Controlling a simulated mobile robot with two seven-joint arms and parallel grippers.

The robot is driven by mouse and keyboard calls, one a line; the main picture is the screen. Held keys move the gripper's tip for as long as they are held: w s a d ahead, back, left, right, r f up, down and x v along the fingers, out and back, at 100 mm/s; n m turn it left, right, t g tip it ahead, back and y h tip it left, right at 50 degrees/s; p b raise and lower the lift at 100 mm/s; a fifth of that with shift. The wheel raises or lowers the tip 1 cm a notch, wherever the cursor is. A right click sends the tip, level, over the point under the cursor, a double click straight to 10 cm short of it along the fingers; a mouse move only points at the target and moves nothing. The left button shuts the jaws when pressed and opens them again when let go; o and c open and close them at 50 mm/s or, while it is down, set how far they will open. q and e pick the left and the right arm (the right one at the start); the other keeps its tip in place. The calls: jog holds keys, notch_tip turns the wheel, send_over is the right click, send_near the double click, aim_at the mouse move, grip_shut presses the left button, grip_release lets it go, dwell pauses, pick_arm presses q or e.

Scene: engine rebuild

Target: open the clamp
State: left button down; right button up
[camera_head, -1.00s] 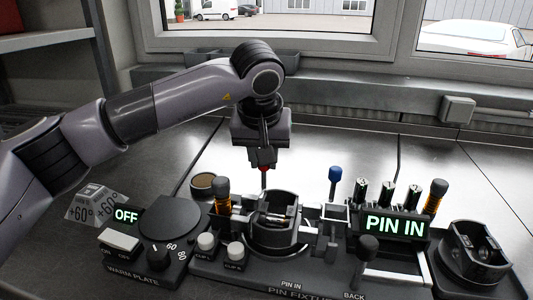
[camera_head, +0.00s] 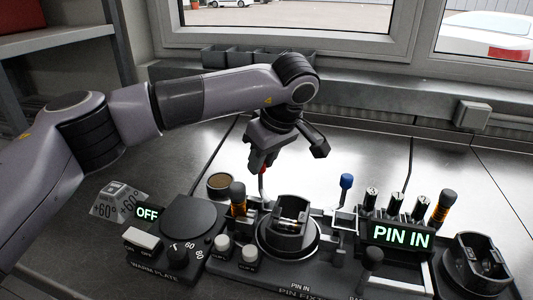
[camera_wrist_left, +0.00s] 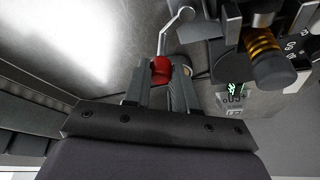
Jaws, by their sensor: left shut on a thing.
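The clamp lever's red knob (camera_head: 263,170) stands behind the pin fixture's round holder (camera_head: 290,238), left of centre. My left gripper (camera_head: 262,162) comes from above and is shut on the red knob. In the left wrist view the red knob (camera_wrist_left: 161,68) sits between the fingers (camera_wrist_left: 160,90), and a thin bent metal rod (camera_wrist_left: 175,25) runs on from it. The lever's lower end is hidden behind the fixture in the head view. A piston-like part with a metal pin sits in the holder. My right gripper is out of view.
A blue-knobbed lever (camera_head: 346,181) stands to the right, near the lit PIN IN display (camera_head: 400,237). An orange-banded black handle (camera_head: 238,198) and a round tin (camera_head: 219,185) are close to my left gripper. The warm plate (camera_head: 188,217) reads OFF.

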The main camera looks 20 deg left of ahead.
pick_arm(q)
jog(key=shift+s+a+r+n+p, duration=0.1)
jog(key=shift+a+n+p, duration=0.2)
jog(key=shift+n, duration=0.6)
jog(key=shift+g, duration=0.3)
jog(key=c, duration=0.9)
grip_release()
jog(key=shift+v, duration=3.55)
jog(key=shift+s+d, duration=0.1)
jog(key=shift+d, duration=0.05)
